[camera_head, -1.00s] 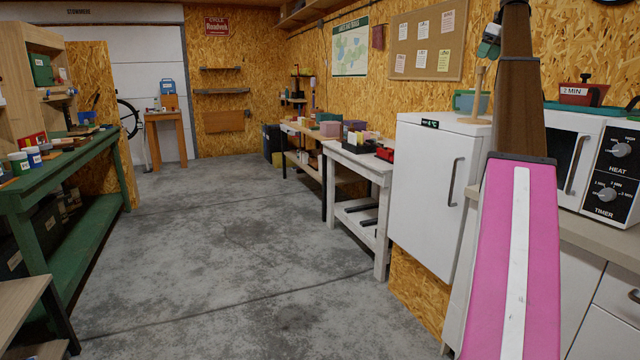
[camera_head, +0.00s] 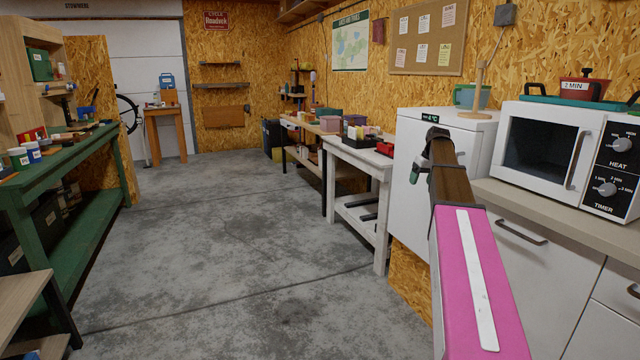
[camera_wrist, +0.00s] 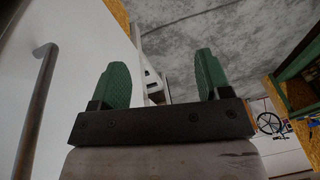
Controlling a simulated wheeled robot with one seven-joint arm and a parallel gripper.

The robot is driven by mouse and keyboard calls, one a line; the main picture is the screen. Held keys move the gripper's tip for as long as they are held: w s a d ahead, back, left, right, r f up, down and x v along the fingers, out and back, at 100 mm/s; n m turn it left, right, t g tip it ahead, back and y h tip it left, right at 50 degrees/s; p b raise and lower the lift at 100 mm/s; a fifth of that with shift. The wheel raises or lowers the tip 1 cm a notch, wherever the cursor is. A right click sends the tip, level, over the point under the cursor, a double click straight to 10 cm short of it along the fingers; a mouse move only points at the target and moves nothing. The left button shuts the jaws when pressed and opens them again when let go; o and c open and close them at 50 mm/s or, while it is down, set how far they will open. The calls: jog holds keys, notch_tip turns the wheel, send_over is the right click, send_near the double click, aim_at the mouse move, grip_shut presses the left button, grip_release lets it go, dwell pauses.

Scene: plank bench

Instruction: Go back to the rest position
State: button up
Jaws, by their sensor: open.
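My gripper (camera_wrist: 162,88) shows in the wrist view as two green fingers spread apart on a dark bar. It is open, with nothing between the fingers. In the head view my arm, pink and brown, reaches up from the lower right. Its end, with the gripper (camera_head: 418,168) seen small and partly hidden, is in front of the white fridge (camera_head: 408,214). The fridge door and its grey handle (camera_wrist: 38,105) are close on the left in the wrist view.
A white microwave (camera_head: 541,149) stands on the counter (camera_head: 560,219) at right. A white bench (camera_head: 352,160) stands beyond the fridge, and a green workbench (camera_head: 75,238) is along the left. The concrete floor (camera_head: 225,260) between them is clear.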

jog(key=s+a+f+m, duration=0.1)
jog(key=s+a+f, duration=0.35)
jog(key=f, duration=0.25)
jog(key=s+a+f+g+h, duration=0.1)
jog(key=s+a+f, duration=0.3)
jog(key=s+f, duration=0.3)
jog(key=s+a+f+m, duration=0.1)
jog(key=s+a+f, duration=0.3)
jog(key=f, duration=0.4)
jog(key=s+a+f, duration=0.4)
jog(key=s+f, duration=0.2)
jog(key=s, duration=0.3)
jog(key=s+a+f+h, duration=0.1)
jog(key=s+a+f, duration=0.2)
jog(key=s+f, duration=0.3)
jog(key=s, duration=0.2)
jog(key=shift+s+a+m+g, duration=0.35)
jog(key=shift+m+g, duration=0.05)
jog(key=shift+d+f, duration=0.1)
